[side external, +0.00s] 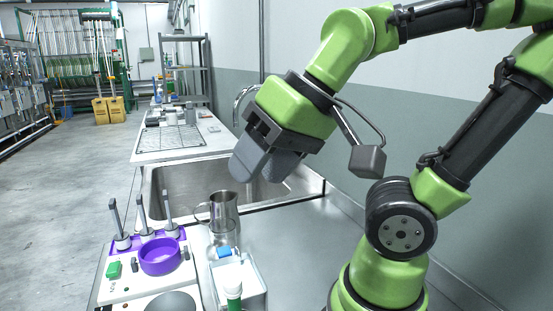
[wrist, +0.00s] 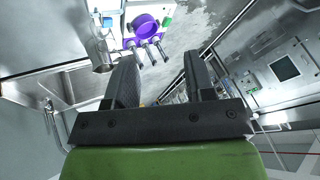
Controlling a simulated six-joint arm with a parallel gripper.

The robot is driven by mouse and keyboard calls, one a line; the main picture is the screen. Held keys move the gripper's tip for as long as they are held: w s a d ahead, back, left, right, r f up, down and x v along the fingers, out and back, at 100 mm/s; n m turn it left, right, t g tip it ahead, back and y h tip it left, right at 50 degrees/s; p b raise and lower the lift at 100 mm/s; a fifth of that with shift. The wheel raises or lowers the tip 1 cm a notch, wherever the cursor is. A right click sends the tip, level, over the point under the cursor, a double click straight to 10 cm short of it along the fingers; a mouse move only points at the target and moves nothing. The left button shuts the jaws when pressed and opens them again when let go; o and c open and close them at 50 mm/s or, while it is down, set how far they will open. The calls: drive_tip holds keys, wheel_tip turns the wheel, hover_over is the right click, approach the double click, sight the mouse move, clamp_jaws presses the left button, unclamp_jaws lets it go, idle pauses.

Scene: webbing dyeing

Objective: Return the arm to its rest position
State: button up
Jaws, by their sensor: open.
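My green arm reaches in from the right in the side external view. My gripper (side external: 260,166) hangs in the air above the sink area, pointing down and to the left. In the wrist view my gripper (wrist: 163,82) has its two dark fingers apart with nothing between them. It is clear of the bench and the things on it.
A metal jug (side external: 222,212) stands in front of the sink (side external: 168,181). A purple bowl (side external: 160,257) sits on a white unit with several upright grey-handled tools. A white container (side external: 240,275) holds a green-capped item (side external: 233,290). A wire rack (side external: 168,138) lies behind the sink.

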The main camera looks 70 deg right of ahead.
drive_tip(key=shift+s+d+r+t, duration=0.2)
drive_tip(key=shift+s+d+t, duration=0.2)
drive_tip(key=shift+s, duration=0.35)
